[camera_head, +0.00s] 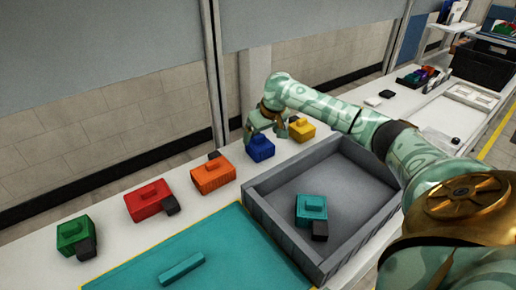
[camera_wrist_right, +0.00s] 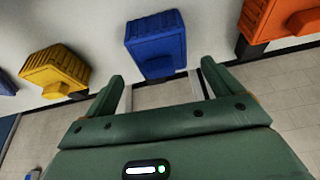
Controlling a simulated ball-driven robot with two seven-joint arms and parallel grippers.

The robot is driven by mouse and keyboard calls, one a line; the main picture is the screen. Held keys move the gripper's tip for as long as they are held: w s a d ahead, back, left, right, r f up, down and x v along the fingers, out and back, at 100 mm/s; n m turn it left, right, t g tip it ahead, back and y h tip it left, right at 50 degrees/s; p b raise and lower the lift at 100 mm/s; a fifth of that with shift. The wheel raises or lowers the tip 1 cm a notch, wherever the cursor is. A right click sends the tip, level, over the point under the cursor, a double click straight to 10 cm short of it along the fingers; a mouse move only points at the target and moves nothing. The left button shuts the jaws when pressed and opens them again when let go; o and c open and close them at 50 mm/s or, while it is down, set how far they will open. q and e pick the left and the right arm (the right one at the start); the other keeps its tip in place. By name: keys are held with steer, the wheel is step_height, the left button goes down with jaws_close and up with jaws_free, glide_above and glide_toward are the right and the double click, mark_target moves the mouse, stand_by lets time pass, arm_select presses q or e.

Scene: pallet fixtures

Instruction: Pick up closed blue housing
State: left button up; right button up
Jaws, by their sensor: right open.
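The blue housing (camera_head: 261,148) stands on the white table at the back, between the orange housing and the yellow housing. It also shows in the right wrist view (camera_wrist_right: 156,42), just beyond the fingertips. My right gripper (camera_head: 262,132) is at the blue housing in the head view, with its fingers close to it. In the wrist view the two fingers of the right gripper (camera_wrist_right: 160,75) are spread apart with nothing between them. Whether a finger touches the housing I cannot tell. My left gripper is not in view.
Along the table stand an orange housing (camera_head: 212,175), a red housing (camera_head: 148,199), a green housing (camera_head: 75,235) and a yellow housing (camera_head: 301,130). A grey tray (camera_head: 262,207) holds a teal housing (camera_head: 311,209). A teal mat (camera_head: 215,242) with a teal bar (camera_head: 182,268) lies in front.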

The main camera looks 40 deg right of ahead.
mark_target(260, 138)
steer(key=b+x, duration=0.3)
steer(key=x, duration=0.1)
steer(key=shift+a+f, duration=0.1)
steer(key=shift+f, duration=0.3)
steer(key=shift+w+f, duration=0.2)
steer(key=shift+f, duration=0.05)
steer(key=shift+r, duration=0.2)
steer(key=c, duration=1.2)
steer(key=shift+o, duration=0.2)
steer(key=shift+r, duration=0.1)
